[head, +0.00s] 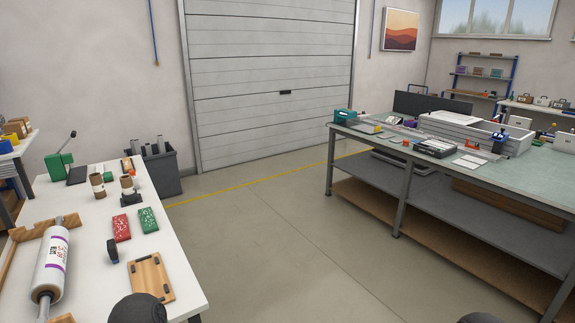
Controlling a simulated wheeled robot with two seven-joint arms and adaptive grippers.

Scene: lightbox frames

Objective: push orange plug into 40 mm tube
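A small orange-red object (406,143) lies on the green-topped workbench (480,169) at the right; it is too small to tell if it is the orange plug. Long grey lengths (398,127) lie on the same bench, and I cannot tell if one is the 40 mm tube. Neither of my grippers is in view; only dark rounded parts, apparently of my own arms, show at the bottom edge.
A white table (172,261) at the left holds a wrapped roll, two brown spools, red and green packs and a wooden board (151,277). A grey bin (162,170) with grey lengths stands behind it. The floor (270,240) between table and bench is clear.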

